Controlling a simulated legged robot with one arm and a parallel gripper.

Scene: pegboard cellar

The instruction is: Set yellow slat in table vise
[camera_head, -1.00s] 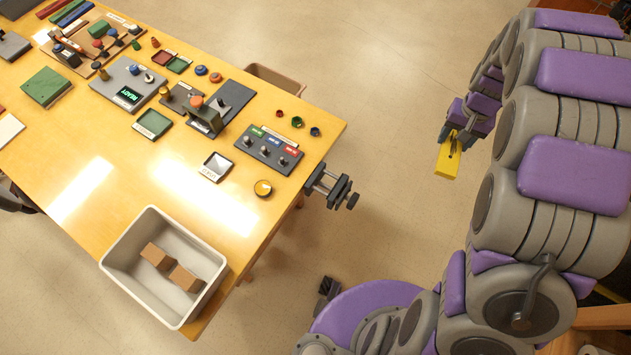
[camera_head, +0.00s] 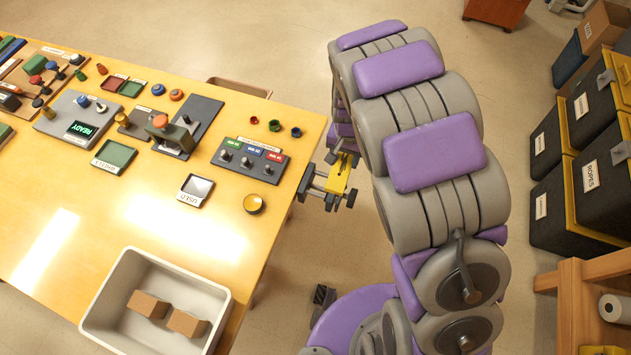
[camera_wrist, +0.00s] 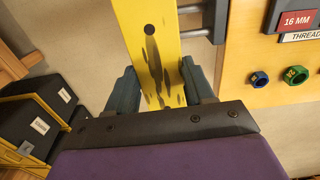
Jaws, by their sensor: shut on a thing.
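The yellow slat (camera_head: 339,175) has dark smudges and a round hole, and is at the table vise (camera_head: 310,188) on the table's right edge. My gripper (camera_wrist: 160,88) is shut on the slat, with a finger on each side. In the wrist view the slat (camera_wrist: 146,28) runs up out of the frame, past grey vise rods (camera_wrist: 194,33) on its right. In the head view the slat overlaps the gap between the vise jaws. I cannot tell whether it sits between them or above them. My arm partly hides my gripper in the head view.
The wooden table (camera_head: 150,225) carries a grey bin (camera_head: 222,318) with brown blocks, a knob panel (camera_head: 248,160) and small trays. Black cases (camera_head: 592,185) and a wooden stand (camera_head: 570,300) are at the right.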

